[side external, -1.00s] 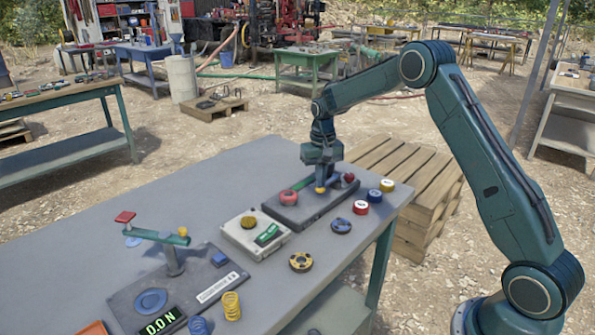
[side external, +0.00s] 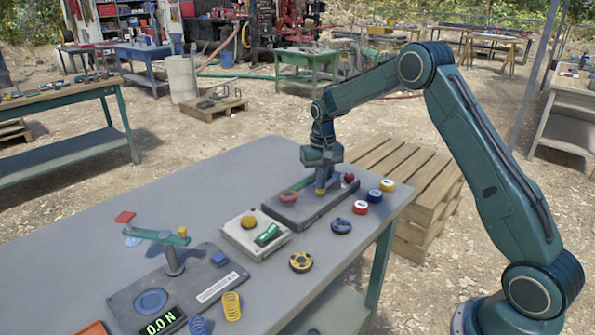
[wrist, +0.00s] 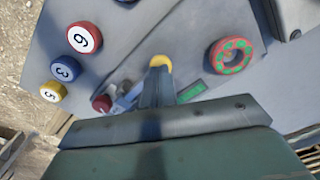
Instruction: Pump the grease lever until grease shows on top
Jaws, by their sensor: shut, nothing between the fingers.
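A dark grey base plate (side external: 312,211) lies near the far right end of the table, with a green lever bar (side external: 302,183) ending in a yellow knob (side external: 320,191). The knob also shows in the wrist view (wrist: 160,63). A round red cap (side external: 288,197) sits on the plate; in the wrist view its top (wrist: 231,55) carries a ring of green spots. My gripper (side external: 322,183) is shut and empty, pointing down with its tips at the yellow knob. In the wrist view my fingers (wrist: 157,82) partly cover the lever. Whether they touch the knob is unclear.
Red (side external: 361,208), blue (side external: 374,196) and yellow (side external: 387,185) numbered pucks stand right of the plate. A pale box (side external: 256,242) and a second lever stand (side external: 172,262) with a green display sit to the left. The table's back left is clear.

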